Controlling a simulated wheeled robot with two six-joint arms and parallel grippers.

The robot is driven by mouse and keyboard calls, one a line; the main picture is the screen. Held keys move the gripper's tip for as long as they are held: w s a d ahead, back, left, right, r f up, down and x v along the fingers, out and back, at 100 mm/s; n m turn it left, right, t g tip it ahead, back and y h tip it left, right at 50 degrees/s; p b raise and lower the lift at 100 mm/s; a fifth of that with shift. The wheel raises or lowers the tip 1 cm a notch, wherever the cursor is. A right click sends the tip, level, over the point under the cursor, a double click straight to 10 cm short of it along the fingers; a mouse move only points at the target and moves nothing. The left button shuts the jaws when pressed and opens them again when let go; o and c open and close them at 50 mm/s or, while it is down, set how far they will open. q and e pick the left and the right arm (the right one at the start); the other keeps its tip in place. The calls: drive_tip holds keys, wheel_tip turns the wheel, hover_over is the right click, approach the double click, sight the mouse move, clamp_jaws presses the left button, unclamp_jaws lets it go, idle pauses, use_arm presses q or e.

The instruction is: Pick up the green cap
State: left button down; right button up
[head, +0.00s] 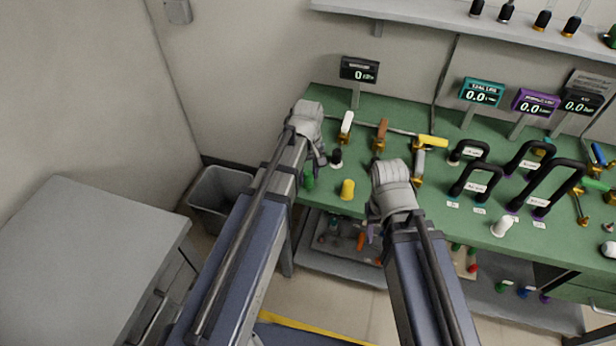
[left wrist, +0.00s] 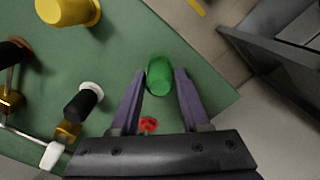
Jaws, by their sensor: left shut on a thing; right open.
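The green cap (left wrist: 160,75) is between the two purple-grey fingers of my left gripper (left wrist: 158,85) in the left wrist view, near the corner of the green tabletop. The fingers are shut on its sides. In the head view the green cap (head: 308,180) shows beside my left arm, near the table's front left edge, with my left gripper (head: 318,158) partly hidden by its own wrist. My right arm's wrist shows over the table's front edge in the head view; its fingers are hidden behind it.
A yellow cap (head: 347,189) and a black cap (head: 336,158) stand near the green one. Valves with white (head: 347,122) and brown handles are behind. A grey bin (head: 218,190) stands on the floor left of the table. Black-handled items (head: 476,180) crowd the right.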

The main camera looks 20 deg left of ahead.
use_arm(q)
drive_tip(key=shift+r, duration=0.15)
wheel_tip(320, 180, up, 10)
drive_tip(key=p, duration=1)
wheel_tip(320, 180, up, 4)
drive_tip(key=p, duration=0.5)
hover_over(308, 173)
drive_tip(key=shift+r, duration=0.15)
idle(0.3)
wheel_tip(308, 173, up, 3)
drive_tip(key=p, duration=0.2)
drive_tip(key=shift+p, duration=0.3)
